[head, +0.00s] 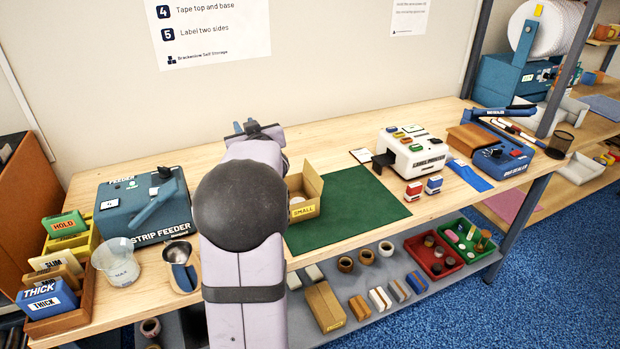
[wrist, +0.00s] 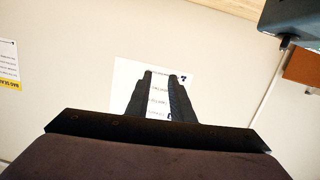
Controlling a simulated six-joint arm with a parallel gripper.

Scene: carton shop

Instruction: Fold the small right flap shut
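The small carton (head: 308,208) stands open on the green mat (head: 352,215), with a yellow SMALL label on its front. A tan panel stands up at its right side; I cannot tell exactly which flap it is. A pale round thing (head: 297,200) shows inside. My arm hides the carton's left part. My gripper (head: 244,126) is raised behind and left of the carton, apart from it. In the wrist view its two fingers (wrist: 160,95) point at the wall with a gap between them and nothing held. The carton is not in the wrist view.
The blue strip feeder (head: 145,208) stands at left, near a measuring cup (head: 116,262) and a scoop (head: 180,262). A white label machine (head: 412,152) and two stamps (head: 424,188) stand right of the mat. The mat's right part is clear.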

